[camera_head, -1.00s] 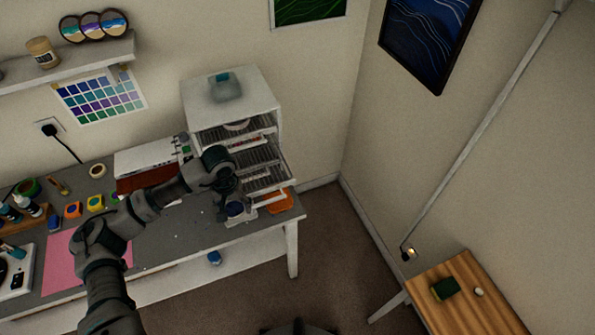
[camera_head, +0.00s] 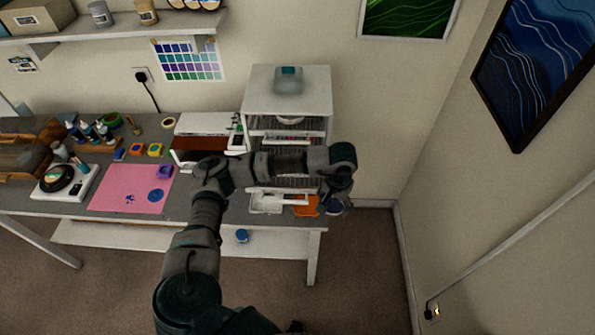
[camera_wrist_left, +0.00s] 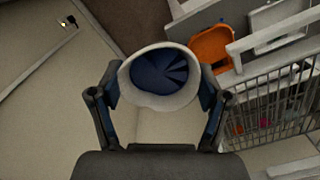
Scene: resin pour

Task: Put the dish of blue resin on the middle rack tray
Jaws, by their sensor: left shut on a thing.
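My left gripper (camera_head: 336,200) is shut on the dish of blue resin (camera_wrist_left: 158,75), a white round cup with dark blue inside, in the left wrist view. In the head view the dish (camera_head: 334,208) shows just below the gripper, to the right of the rack's lower front. The rack (camera_head: 287,100) is a white cabinet with wire trays stacked in its open front. My left forearm crosses in front of it and hides much of the middle trays. A wire tray (camera_wrist_left: 275,100) shows at the right of the left wrist view, apart from the dish.
An orange container (camera_head: 306,206) and a white tray (camera_head: 265,204) are at the rack's foot. A pink mat (camera_head: 130,190) lies on the workbench. A small blue-topped jar (camera_head: 242,236) stands on the low shelf. Right of the rack is open space by the wall.

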